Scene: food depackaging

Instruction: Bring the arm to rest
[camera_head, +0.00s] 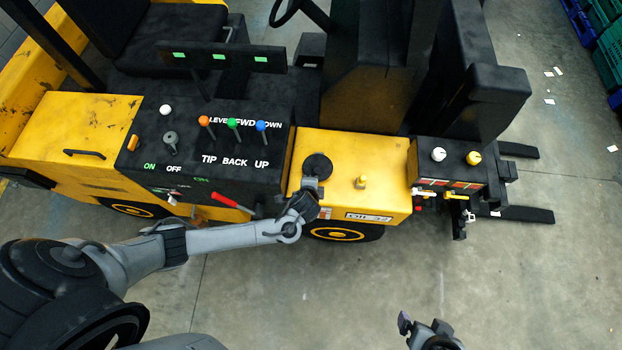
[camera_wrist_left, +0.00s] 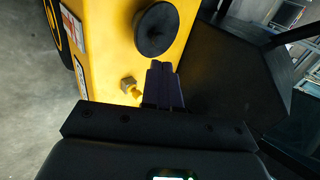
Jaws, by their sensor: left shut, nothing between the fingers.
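My left arm (camera_head: 230,238) reaches in from the left over the front of a yellow and black forklift-like machine. My left gripper (camera_head: 306,200) is at the front edge of the yellow box (camera_head: 345,192), close to a black round cap (camera_head: 317,166). In the left wrist view its dark fingers (camera_wrist_left: 163,86) are together with nothing between them, and the black round cap (camera_wrist_left: 155,30) lies beyond them. Whether the fingers touch the box cannot be told. My right gripper (camera_head: 424,330) shows only partly at the bottom edge, and its fingers are unclear.
A black control panel (camera_head: 190,150) with coloured levers and a red handle (camera_head: 232,202) are left of the gripper. A small brass fitting (camera_head: 361,182) is on the box. A black box with two knobs (camera_head: 455,172) stands right. Bare floor (camera_head: 540,270) lies at the lower right.

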